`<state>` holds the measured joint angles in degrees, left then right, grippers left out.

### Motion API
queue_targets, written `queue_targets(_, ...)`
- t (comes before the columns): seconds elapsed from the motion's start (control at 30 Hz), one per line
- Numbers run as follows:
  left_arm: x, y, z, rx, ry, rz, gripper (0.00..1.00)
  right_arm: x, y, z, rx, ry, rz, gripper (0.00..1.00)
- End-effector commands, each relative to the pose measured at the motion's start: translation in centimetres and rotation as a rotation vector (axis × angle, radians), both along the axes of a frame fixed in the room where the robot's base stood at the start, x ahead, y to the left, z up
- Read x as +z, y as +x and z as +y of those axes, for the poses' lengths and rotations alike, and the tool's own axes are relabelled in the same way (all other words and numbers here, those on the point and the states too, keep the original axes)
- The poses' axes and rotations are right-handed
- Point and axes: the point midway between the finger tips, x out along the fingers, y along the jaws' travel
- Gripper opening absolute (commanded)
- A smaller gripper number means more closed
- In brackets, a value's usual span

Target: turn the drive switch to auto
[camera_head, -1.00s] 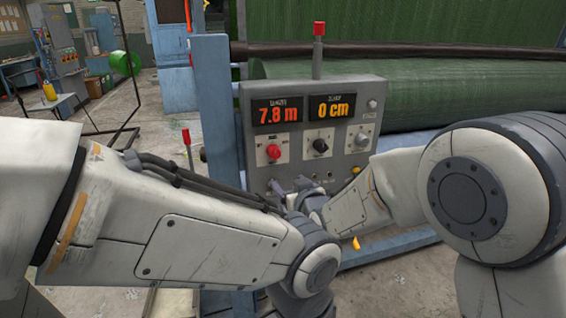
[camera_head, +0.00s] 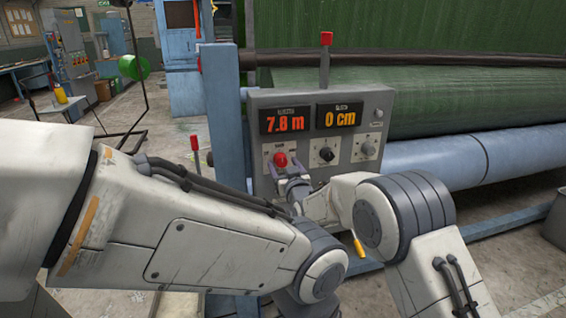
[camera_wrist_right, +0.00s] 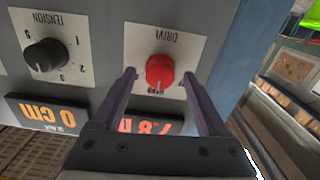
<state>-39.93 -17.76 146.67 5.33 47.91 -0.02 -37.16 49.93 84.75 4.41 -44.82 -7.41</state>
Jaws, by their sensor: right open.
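The drive switch is a red knob (camera_head: 280,159) on a white plate at the left of the grey control box (camera_head: 352,98). In the right wrist view the red knob (camera_wrist_right: 160,71) shows upside down under the word DRIVE, with a pale mark on its display side. My right gripper (camera_head: 285,165) is open in front of it. In the wrist view the fingertips of my right gripper (camera_wrist_right: 159,73) lie on either side of the knob, with gaps showing; I cannot tell how deep they reach. My left arm crosses the foreground; its gripper is out of view.
A black tension knob (camera_head: 326,155) sits right of the red one, and another dark knob (camera_head: 368,149) further right. Above are displays reading 7.8 m (camera_head: 285,122) and 0 cm (camera_head: 339,115). A blue post (camera_head: 222,110) stands left of the box; a green turf roll (camera_head: 400,95) lies behind.

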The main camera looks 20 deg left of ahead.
Motion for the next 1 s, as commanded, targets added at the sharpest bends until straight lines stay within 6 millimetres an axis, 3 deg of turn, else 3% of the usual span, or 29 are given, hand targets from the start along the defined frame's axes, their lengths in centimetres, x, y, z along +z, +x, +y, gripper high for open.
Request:
queue_targets(0.4,0.2,0.0,0.0,0.000,0.000,0.000,0.00,0.0,0.7,0.4,0.000,-0.001,0.001,0.76)
queue_targets(0.43,0.2,0.0,0.0,0.000,0.000,0.000,0.00,0.0,0.7,0.4,0.000,-0.001,0.001,0.72)
queue_targets(0.6,0.2,0.0,0.0,0.000,0.000,0.000,0.00,0.0,0.7,0.4,0.000,-0.001,0.001,0.07)
queue_targets(0.63,0.2,0.0,0.0,0.000,0.000,0.000,0.00,0.0,0.7,0.4,0.000,-0.001,0.001,0.00)
queue_targets(1.0,-0.9,0.0,0.0,0.000,0.000,0.000,0.00,-0.3,0.6,0.4,0.000,0.045,0.032,0.00)
